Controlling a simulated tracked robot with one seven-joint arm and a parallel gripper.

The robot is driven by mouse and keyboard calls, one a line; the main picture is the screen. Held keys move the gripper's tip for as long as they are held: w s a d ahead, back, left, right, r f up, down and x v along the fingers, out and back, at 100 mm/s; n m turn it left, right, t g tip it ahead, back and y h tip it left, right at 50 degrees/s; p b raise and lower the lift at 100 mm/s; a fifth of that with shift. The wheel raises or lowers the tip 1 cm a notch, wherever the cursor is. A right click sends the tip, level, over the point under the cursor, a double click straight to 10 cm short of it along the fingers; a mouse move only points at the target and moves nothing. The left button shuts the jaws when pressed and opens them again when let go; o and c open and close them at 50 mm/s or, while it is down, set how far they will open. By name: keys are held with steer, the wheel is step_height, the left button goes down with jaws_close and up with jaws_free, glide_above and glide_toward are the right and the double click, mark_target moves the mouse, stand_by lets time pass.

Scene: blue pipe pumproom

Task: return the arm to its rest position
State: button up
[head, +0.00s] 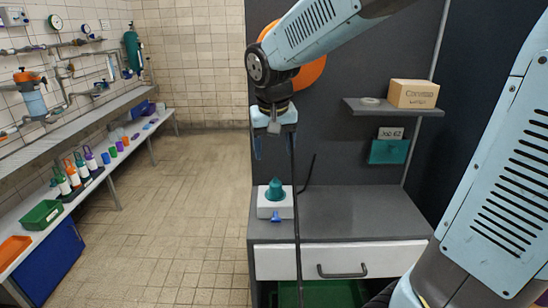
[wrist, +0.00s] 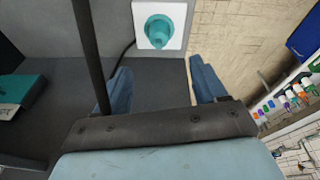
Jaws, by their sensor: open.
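My arm reaches in from the upper right of the head view, bent, with my gripper (head: 274,148) hanging down above the grey cabinet top (head: 375,213). In the wrist view my gripper (wrist: 160,88) shows two blue fingers spread apart with nothing between them. A teal knob (head: 275,188) on a white block stands on the cabinet top below my gripper. The knob also shows in the wrist view (wrist: 158,31), beyond the fingertips and not touched. A small blue piece (head: 276,217) is at the front of the white block.
A dark upright rod (head: 295,215) runs close beside my gripper. A shelf (head: 400,111) on the dark panel holds a cardboard box (head: 413,93). Below is a white drawer (head: 390,258) with a handle. A bench (head: 100,185) with bottles and trays lines the left wall. The tiled floor between is clear.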

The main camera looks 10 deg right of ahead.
steer(key=shift+r, duration=0.15)
steer(key=s+d+r+t, duration=0.1)
steer(key=s+d+r, duration=0.1)
steer(key=s+d, duration=0.3)
steer(key=s+d+r+t, duration=0.1)
steer(key=s+d, duration=0.5)
steer(key=s, duration=0.5)
steer(key=shift+s+r+t+y, duration=0.2)
steer(key=shift+r+t+y, duration=0.1)
steer(key=shift+r+t, duration=0.1)
stand_by(1.3)
